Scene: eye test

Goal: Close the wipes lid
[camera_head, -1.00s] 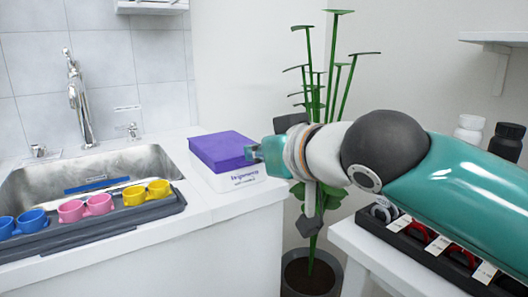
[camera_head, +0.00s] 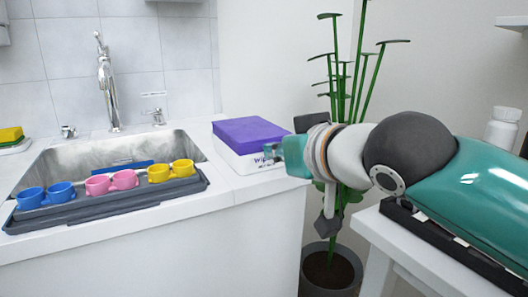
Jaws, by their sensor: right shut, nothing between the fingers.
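The wipes box (camera_head: 236,158) is white with dark lettering and stands upright at the right end of the counter. Its purple lid (camera_head: 250,132) lies flat over the top, and I see no gap under it. My right gripper (camera_head: 278,152) is at the box's right front corner, at about lid height. It is shut and empty. It covers part of the lettering and the lid's right front corner. I cannot tell whether it touches the box. My left gripper is not in view.
Left of the box is a sink (camera_head: 90,165) with a faucet (camera_head: 107,85). A dark tray (camera_head: 120,205) of blue, pink and yellow cups lies along its front. A potted plant (camera_head: 345,90) stands behind my right arm. A white side table (camera_head: 372,228) is at right.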

